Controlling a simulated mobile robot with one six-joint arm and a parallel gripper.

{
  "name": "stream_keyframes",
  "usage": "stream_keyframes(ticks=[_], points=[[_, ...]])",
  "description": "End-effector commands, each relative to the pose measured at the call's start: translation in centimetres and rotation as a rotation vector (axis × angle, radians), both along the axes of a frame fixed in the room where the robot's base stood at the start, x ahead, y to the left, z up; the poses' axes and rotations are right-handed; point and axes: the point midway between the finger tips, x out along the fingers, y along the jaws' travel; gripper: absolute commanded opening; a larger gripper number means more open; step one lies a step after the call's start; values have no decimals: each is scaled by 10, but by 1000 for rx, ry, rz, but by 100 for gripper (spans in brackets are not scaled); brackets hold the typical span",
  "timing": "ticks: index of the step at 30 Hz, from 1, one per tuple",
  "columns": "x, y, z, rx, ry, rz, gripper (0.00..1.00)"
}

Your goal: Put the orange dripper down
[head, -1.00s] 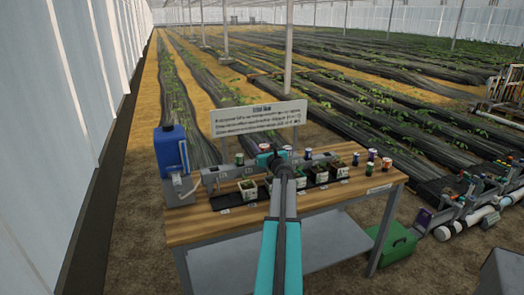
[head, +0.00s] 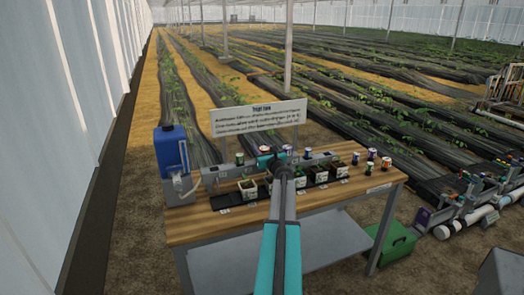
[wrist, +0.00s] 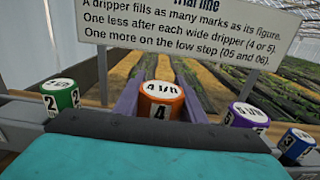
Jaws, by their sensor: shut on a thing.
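The orange dripper (wrist: 160,101), with a white top and a black 4 on its side, is upright in the middle of the wrist view. My gripper (wrist: 160,95) is shut on it, with a finger on either side. In the head view my gripper (head: 272,161) is over the back part of the wooden bench, and my arm hides the orange dripper there. I cannot tell whether the dripper's base touches anything. A green dripper (wrist: 62,95) marked 2 is to its left. A purple dripper (wrist: 246,117) and a blue dripper (wrist: 297,143) are to its right.
A sign (head: 258,117) stands behind my gripper. The bench (head: 205,226) holds a blue canister (head: 170,148) at the left, small plant pots (head: 340,170) along a dark strip, and several drippers (head: 371,155) at the right. A green box (head: 393,244) is on the ground.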

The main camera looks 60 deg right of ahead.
Motion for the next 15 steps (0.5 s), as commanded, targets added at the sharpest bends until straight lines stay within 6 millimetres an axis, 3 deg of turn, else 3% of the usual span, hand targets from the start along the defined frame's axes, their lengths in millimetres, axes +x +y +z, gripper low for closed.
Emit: stream_keyframes(ticks=[4,15], points=[[0,0,-10,0,0,0,15],[0,0,-13,-1,-1,0,15]])
